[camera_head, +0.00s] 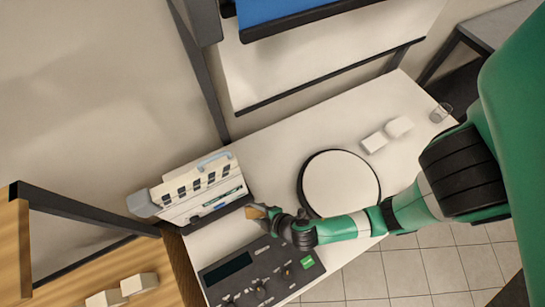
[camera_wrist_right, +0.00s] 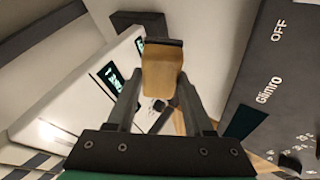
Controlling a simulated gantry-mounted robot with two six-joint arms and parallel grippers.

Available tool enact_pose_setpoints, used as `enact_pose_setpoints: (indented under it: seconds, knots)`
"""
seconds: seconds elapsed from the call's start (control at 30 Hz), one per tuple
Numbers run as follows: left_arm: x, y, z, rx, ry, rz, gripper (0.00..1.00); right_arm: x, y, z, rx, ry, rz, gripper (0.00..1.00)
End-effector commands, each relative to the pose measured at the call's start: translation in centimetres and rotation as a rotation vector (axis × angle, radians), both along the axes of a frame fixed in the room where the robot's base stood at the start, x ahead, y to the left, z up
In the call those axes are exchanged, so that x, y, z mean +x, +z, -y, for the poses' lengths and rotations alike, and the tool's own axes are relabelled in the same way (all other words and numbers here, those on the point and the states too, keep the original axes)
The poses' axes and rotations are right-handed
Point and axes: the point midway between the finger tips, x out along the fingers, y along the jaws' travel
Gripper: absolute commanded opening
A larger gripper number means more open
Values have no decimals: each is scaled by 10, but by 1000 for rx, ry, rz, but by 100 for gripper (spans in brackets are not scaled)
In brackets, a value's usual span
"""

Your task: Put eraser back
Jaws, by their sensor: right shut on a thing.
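The eraser (camera_head: 256,211), a tan block with a dark face, is between the fingers of my right gripper (camera_head: 266,212). In the right wrist view the eraser (camera_wrist_right: 161,73) sits upright between both fingertips, its dark strip at the far end. My right gripper is shut on it, above the white table and just right of the dark ledge (camera_head: 222,214) in front of a white slotted unit (camera_head: 180,195). I cannot tell whether the eraser touches anything below. My left gripper is not in view.
A dark control panel (camera_head: 232,266) with knobs lies close in front of the gripper. A round white disc (camera_head: 340,184) with a black rim is to its right. White blocks (camera_head: 374,142) and a clear glass (camera_head: 440,112) stand farther right. The table behind the disc is clear.

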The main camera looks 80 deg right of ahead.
Motion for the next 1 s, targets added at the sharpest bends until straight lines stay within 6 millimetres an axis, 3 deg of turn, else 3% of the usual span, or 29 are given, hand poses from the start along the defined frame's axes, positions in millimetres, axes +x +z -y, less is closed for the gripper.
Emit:
enact_pose_setpoints:
  seconds: [0.03,0.2,0.3,0.47,0.67,1.0]
  knots:
    - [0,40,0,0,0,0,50,-18,22,7,96,-81,-57,7]
    - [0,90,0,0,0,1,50,-72,33,-3,387,-307,-188,7]
    - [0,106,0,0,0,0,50,-93,41,-12,481,-391,-222,7]
    - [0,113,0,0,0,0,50,-106,44,-20,543,-452,-238,7]
    - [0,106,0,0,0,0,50,-105,37,-17,550,-464,-237,7]
    - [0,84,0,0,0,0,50,-75,11,35,551,-471,-231,7]
